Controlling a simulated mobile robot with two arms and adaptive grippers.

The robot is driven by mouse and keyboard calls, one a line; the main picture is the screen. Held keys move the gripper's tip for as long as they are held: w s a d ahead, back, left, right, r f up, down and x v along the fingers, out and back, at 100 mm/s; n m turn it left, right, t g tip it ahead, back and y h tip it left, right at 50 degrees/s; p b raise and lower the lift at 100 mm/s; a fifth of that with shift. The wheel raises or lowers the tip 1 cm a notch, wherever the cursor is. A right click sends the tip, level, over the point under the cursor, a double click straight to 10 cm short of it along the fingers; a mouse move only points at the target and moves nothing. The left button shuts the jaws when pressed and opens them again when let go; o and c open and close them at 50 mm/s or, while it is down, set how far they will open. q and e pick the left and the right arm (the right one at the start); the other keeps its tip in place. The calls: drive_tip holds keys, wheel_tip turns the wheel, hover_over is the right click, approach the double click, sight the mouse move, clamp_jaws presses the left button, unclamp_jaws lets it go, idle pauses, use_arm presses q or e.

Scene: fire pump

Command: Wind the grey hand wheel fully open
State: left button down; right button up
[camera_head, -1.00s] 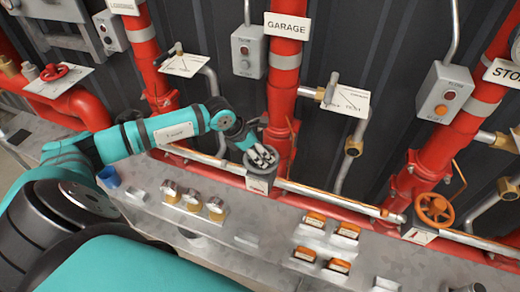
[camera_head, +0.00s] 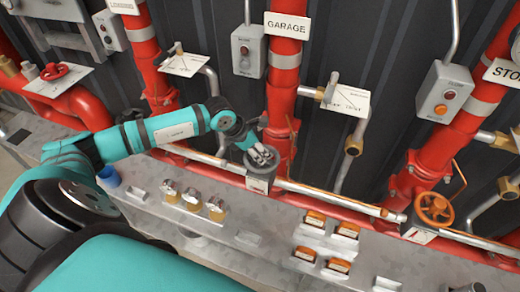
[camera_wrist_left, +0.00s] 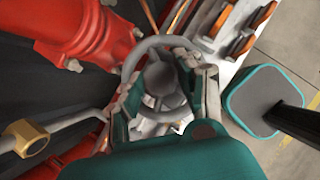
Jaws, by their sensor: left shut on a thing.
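The grey hand wheel (camera_wrist_left: 150,42) shows as a ring in the left wrist view, with my left gripper (camera_wrist_left: 160,100) shut on it. In the head view the wheel is mostly hidden behind my left gripper (camera_head: 262,158). It sits on the grey valve body (camera_head: 258,184) at the foot of the red pipe under the GARAGE sign (camera_head: 287,25). My left arm reaches in from the left. My right gripper is not in view.
An orange hand wheel (camera_head: 434,208) is at the right and a red one (camera_head: 54,71) at the far left. The steel ledge (camera_head: 270,240) carries brass-coloured parts (camera_head: 192,199) and orange-topped blocks (camera_head: 315,218). Grey control boxes (camera_head: 248,51) hang by the pipes.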

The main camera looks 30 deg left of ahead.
use_arm(q)
drive_tip(key=shift+r+n, duration=0.15)
drive_tip(key=shift+n, duration=0.35)
drive_tip(key=shift+d+n+y, duration=0.15)
drive_tip(key=shift+n+y, duration=0.35)
drive_tip(key=shift+n, duration=0.1)
drive_tip(key=n, duration=0.1)
drive_tip(key=n+y, duration=0.2)
drive_tip(key=n, duration=0.1)
drive_tip(key=shift+d+f+t+b, duration=0.1)
drive_tip(key=shift+f+t+b, duration=0.15)
drive_tip(key=shift+t+b, duration=0.15)
drive_tip(key=shift+r+n+y, duration=0.15)
drive_tip(key=shift+n+y, duration=0.35)
drive_tip(key=shift+n, duration=0.3)
